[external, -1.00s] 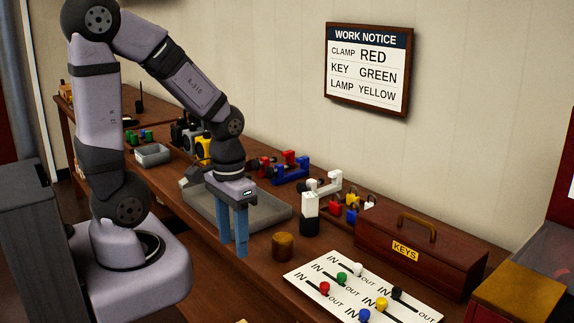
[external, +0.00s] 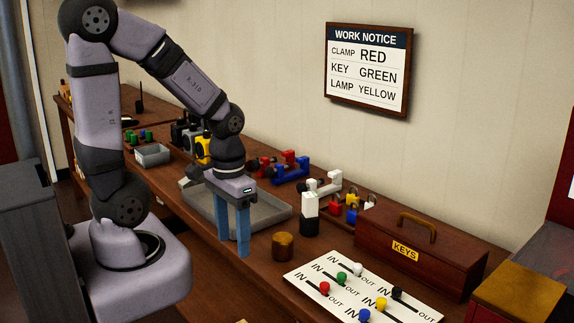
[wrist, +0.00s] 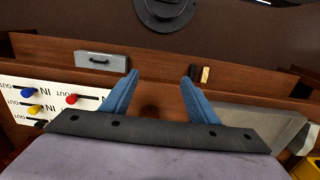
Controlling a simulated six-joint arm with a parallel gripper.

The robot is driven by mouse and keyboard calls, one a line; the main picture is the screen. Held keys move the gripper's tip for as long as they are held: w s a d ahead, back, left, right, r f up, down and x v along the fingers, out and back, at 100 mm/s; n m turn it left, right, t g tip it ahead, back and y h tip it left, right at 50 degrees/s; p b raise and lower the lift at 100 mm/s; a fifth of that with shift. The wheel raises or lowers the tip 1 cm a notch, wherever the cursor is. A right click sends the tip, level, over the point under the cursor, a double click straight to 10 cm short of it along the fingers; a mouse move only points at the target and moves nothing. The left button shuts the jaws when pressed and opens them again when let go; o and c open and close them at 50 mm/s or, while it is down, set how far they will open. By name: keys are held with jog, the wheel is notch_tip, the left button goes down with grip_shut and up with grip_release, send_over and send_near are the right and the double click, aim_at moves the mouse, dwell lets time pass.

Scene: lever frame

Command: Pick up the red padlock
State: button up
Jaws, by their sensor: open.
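A small red padlock (external: 337,209) is among several coloured padlocks, with blue, yellow and white ones beside it, left of the KEYS box at the back of the bench. It is partly crowded by its neighbours and does not show in the wrist view. My gripper (external: 233,246) points down over the front part of the bench, well to the left of the padlocks and nearer the front. Its two blue fingers are apart with nothing between them. In the wrist view the open fingers (wrist: 160,76) also show empty.
A brown KEYS box (external: 420,250) stands right of the padlocks. A black and white cylinder (external: 309,214) and a brown round block (external: 283,246) stand between my gripper and the padlocks. A grey tray (external: 268,213) lies behind my gripper. A lever panel (external: 318,267) lies front right.

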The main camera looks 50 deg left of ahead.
notch_tip(320, 180, up, 5)
jog(key=w+a+t+y, duration=0.1)
jog(key=w+a+t, duration=0.2)
jog(key=w+a, duration=0.35)
jog(key=w+a+r+m+t+y, duration=0.1)
jog(key=w+a+t, duration=0.2)
jog(key=w, duration=0.7)
jog(key=w+a+t+y, duration=0.1)
jog(key=w+a+t, duration=0.3)
jog(key=w, duration=0.5)
jog(key=w+m+t+h+b, duration=0.1)
jog(key=w+m+t+h, duration=0.1)
jog(key=w+m+h, duration=0.3)
jog(key=s+d+f+h, duration=0.2)
jog(key=d+h, duration=0.1)
jog(key=h, duration=0.2)
send_near(337, 204)
jog(key=shift+w+a+r+m+g+h, duration=0.3)
jog(key=shift+w+a+r+m+g, duration=0.1)
jog(key=shift+r, duration=0.2)
jog(key=shift+s+f, duration=0.1)
jog(key=shift+f, duration=0.15)
jog(key=shift+p+x, duration=1.05)
jog(key=shift+x, duration=2.65)
